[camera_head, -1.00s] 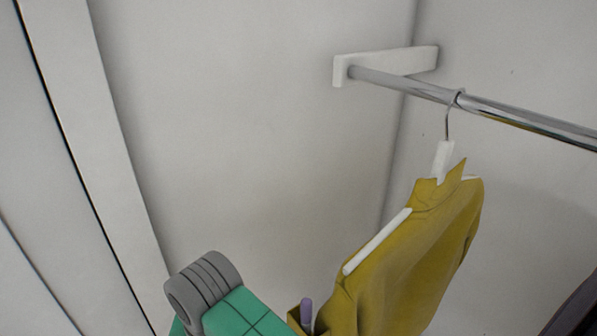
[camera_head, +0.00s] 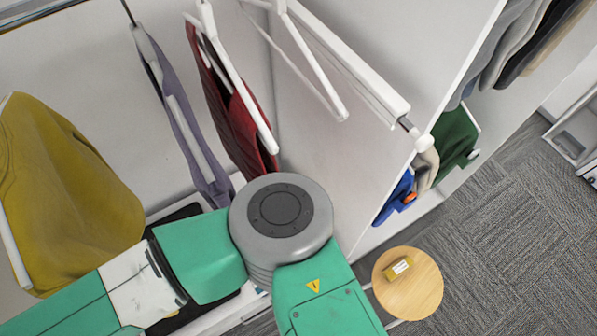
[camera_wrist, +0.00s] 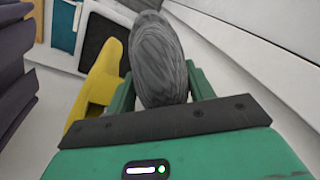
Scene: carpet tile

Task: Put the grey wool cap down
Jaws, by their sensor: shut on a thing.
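The grey wool cap (camera_wrist: 157,58) shows in the wrist view, upright in the picture, with dark and light grey streaks. My gripper (camera_wrist: 160,93) is shut on it, with a green finger on either side of its lower part. The bottom of the cap is hidden behind the dark bar of my gripper. In the head view my green arm crosses the lower part of the picture, and neither the cap nor my gripper shows there.
A yellow garment (camera_head: 62,190), a purple garment (camera_head: 183,115) and a dark red garment (camera_head: 228,110) hang in the wardrobe, near empty white hangers (camera_head: 330,60). A round wooden-topped stool (camera_head: 425,290) bears a small yellow box (camera_head: 398,269). Carpet at right is mostly clear.

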